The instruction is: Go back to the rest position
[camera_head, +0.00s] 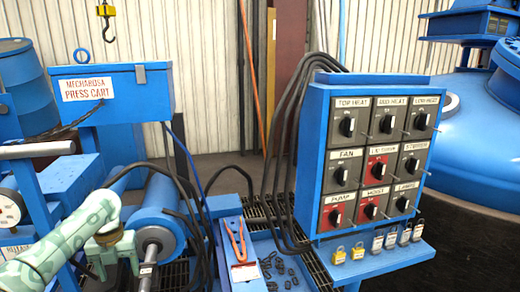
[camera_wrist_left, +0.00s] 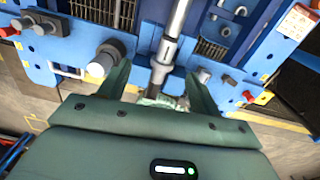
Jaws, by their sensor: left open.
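My left gripper (camera_head: 115,262) is pale green and sits at the lower left of the head view, in front of the blue press cart's cylinder (camera_head: 158,212). Its two fingers are apart. In the left wrist view the open fingers of the left gripper (camera_wrist_left: 158,85) spread to either side of a metal rod with a grey collar (camera_wrist_left: 163,52). I cannot tell how near the rod is to the fingers, and nothing appears held. My right gripper is in neither view.
A blue control panel (camera_head: 322,118) with several knobs stands at right, with padlocks (camera_head: 357,251) along its lower ledge. Black cables (camera_head: 283,150) hang beside it. Red-handled pliers (camera_head: 236,240) lie on a blue tray. A crane hook (camera_head: 107,28) hangs at upper left. A large blue vessel (camera_head: 480,130) fills the right.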

